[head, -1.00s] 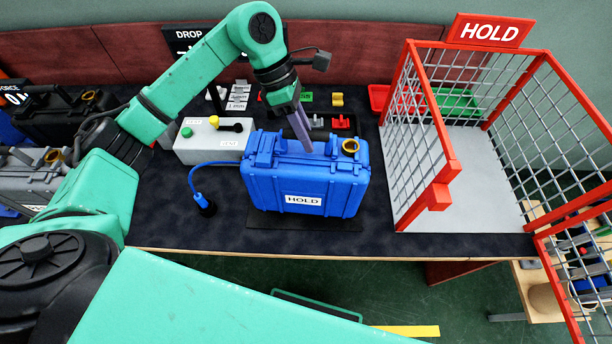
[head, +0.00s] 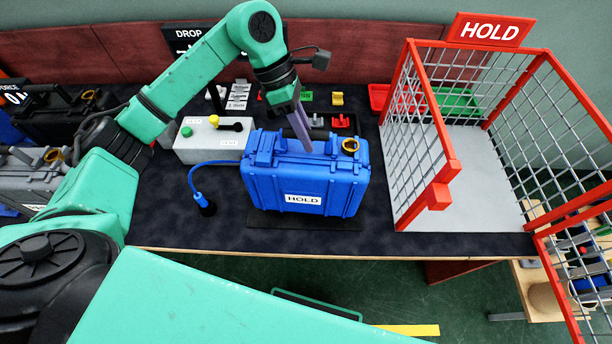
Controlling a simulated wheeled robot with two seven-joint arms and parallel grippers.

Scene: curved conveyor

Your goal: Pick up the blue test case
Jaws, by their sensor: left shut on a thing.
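The blue test case (head: 262,190) with a white HOLD label stands upright on a dark mat on the workbench, in the middle of the head view. A gold ring sits on its top at the right. My left gripper (head: 306,146) reaches down from above to the top of the case, at its handle. Its fingers are shut on the blue case; the exact grip at the handle is partly hidden. I cannot tell a gap between the case and the mat. My right gripper is not in view.
A red mesh cage (head: 447,170) with a HOLD sign (head: 490,30) stands open to the right. A grey control box (head: 200,143) with green and yellow buttons is left of the case, with a blue cable (head: 192,180) beside it. Dark and grey cases crowd the far left.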

